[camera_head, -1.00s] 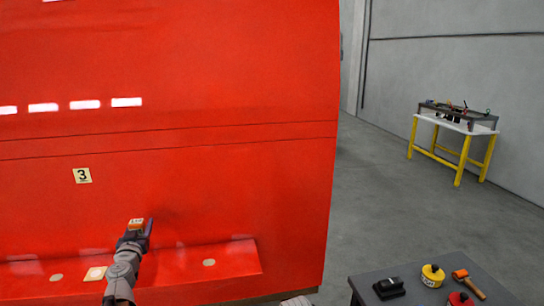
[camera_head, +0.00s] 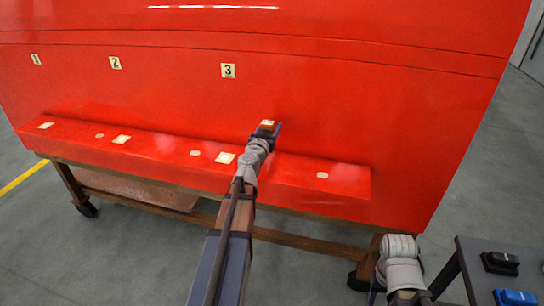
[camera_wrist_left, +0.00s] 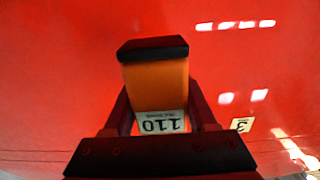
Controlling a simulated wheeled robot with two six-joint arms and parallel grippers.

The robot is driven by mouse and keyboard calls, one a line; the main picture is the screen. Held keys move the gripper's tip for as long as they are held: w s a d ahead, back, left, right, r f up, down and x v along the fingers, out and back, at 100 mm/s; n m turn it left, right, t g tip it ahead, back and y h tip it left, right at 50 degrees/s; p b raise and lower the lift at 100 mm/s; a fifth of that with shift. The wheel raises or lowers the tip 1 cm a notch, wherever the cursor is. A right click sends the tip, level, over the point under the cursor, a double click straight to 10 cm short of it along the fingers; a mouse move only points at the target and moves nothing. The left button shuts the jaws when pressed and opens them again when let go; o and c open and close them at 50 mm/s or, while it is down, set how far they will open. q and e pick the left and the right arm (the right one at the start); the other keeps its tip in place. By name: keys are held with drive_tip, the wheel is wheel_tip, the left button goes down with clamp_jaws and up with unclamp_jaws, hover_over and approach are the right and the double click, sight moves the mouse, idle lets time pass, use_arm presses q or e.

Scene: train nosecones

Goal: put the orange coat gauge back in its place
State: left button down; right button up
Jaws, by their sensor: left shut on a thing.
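The orange coat gauge (camera_wrist_left: 158,84) has a black end and a pale label reading 110. My left gripper (camera_wrist_left: 158,112) is shut on it, with a dark finger on each side. In the head view the gauge (camera_head: 267,124) shows small at the tip of my left gripper (camera_head: 270,132), in front of the red panel below the number 3 tag. I cannot tell whether it touches the panel. Part of my right arm shows at the lower right, but I do not see its fingers. No place marked for the gauge is clear to see.
The large red nosecone (camera_head: 420,120) on a wheeled wooden stand (camera_head: 300,242) fills the view. Its ledge (camera_head: 345,182) carries pale squares and round spots. A dark table (camera_head: 485,262) at the lower right holds a black item (camera_head: 500,263) and a blue item (camera_head: 515,297).

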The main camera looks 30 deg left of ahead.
use_arm(q)
wheel_tip(320, 180, down, 5)
drive_tip(key=b, duration=0.4)
drive_tip(key=shift+f+b, duration=0.2)
drive_tip(key=shift+b, duration=0.1)
drive_tip(key=shift+f, duration=0.1)
wheel_tip(320, 180, down, 4)
drive_tip(key=b, duration=0.3)
drive_tip(key=shift+r+b, duration=0.25)
drive_tip(key=shift+b, duration=0.1)
drive_tip(key=shift+f, duration=0.15)
drive_tip(key=shift+c, duration=1)
unclamp_jaws()
drive_tip(key=shift+r, duration=0.2)
